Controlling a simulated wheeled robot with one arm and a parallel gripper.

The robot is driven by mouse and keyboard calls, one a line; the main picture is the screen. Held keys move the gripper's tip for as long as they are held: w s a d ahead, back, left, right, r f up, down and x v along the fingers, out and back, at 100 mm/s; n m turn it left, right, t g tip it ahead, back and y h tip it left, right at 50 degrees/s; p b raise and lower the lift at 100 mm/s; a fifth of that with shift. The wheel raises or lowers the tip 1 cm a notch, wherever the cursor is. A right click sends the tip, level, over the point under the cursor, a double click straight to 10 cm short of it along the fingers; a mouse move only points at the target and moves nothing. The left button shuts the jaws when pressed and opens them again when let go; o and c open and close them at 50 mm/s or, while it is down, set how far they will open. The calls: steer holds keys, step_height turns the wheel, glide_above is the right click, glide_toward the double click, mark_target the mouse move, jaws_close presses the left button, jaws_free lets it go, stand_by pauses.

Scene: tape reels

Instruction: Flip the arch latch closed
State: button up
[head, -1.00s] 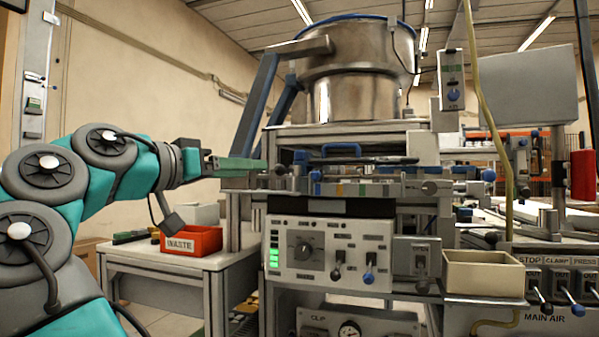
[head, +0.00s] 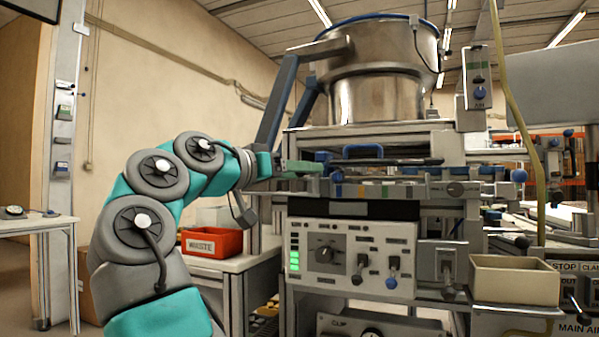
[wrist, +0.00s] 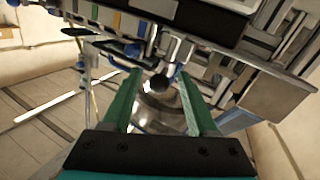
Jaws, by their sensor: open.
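My gripper (head: 308,166) reaches in from the left at the height of the machine's upper plate. In the wrist view its two green fingers (wrist: 159,74) are apart with nothing held between them. A dark rounded knob (wrist: 159,82) shows between or just beyond the fingertips; I cannot tell whether they touch it. A blue arch-shaped handle (head: 362,150), which may be the arch latch, stands just right of the fingertips in the head view. Its hinge and exact position are too small to tell.
A steel bowl feeder (head: 375,80) stands above the plate. Below are a control panel (head: 350,252) with levers and a beige bin (head: 514,279). Small blocks and clamps crowd the plate.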

steer(key=shift+c, duration=0.4)
jaws_close()
steer(key=shift+f, duration=0.1)
steer(key=shift+d+f+b, duration=0.15)
steer(key=shift+b, duration=0.45)
steer(key=shift+s+d+n+t+y+b, duration=0.3)
steer(key=shift+n+t+y+b, duration=0.25)
steer(key=shift+b, duration=0.6)
steer(key=shift+d+r+n+t+y+b, duration=0.2)
steer(key=shift+n+t+y+b, duration=0.3)
steer(key=shift+y+b, duration=0.4)
steer(key=shift+a, duration=0.1)
